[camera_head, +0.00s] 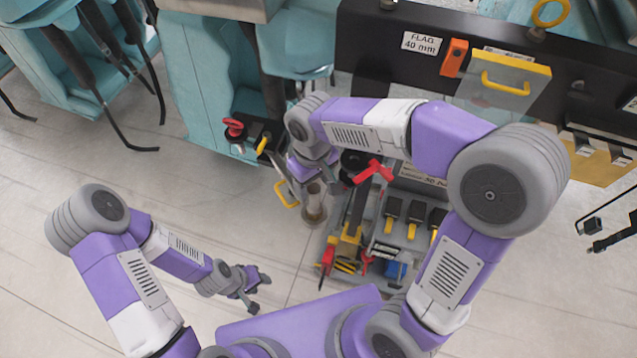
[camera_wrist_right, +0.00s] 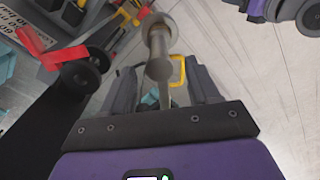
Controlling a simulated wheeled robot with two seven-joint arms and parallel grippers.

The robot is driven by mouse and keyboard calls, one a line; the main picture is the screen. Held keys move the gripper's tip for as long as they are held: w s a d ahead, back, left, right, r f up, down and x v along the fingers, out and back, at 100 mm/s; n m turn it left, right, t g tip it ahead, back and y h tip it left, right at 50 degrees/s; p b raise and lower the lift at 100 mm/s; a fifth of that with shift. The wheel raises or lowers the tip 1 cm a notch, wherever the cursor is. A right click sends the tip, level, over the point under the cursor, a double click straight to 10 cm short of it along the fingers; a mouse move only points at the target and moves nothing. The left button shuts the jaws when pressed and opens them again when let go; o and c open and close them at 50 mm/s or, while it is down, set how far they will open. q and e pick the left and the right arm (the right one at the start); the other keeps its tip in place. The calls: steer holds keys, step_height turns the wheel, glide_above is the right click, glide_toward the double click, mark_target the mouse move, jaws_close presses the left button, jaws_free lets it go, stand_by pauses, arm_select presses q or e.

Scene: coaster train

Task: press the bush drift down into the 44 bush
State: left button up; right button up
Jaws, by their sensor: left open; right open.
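A grey stepped metal rod, which looks like the bush drift (camera_wrist_right: 160,62), stands between the spread fingers of my right gripper (camera_wrist_right: 163,92) in the right wrist view. The fingers are open around it, and I cannot tell whether they touch it. In the head view a metal cylinder (camera_head: 314,204), probably the same piece, shows just below my right gripper (camera_head: 303,178), which is partly hidden by its own wrist. I cannot make out the 44 bush. My left gripper (camera_head: 250,292) is open and empty above the floor at lower left.
A grey tool tray (camera_head: 375,235) with black, yellow, red and blue tools lies right of the right gripper. A red-handled tool (camera_head: 373,172) stands beside it. A yellow handle (camera_head: 287,195) is close by the gripper. A dark fixture with a red knob (camera_head: 234,129) is behind left.

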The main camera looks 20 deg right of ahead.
mark_target(314, 199)
steer(key=shift+s+f, duration=0.15)
steer(key=shift+f, duration=0.25)
steer(key=f, duration=0.6)
steer(key=shift+w+f, duration=0.2)
steer(key=shift+f, duration=0.2)
jaws_close()
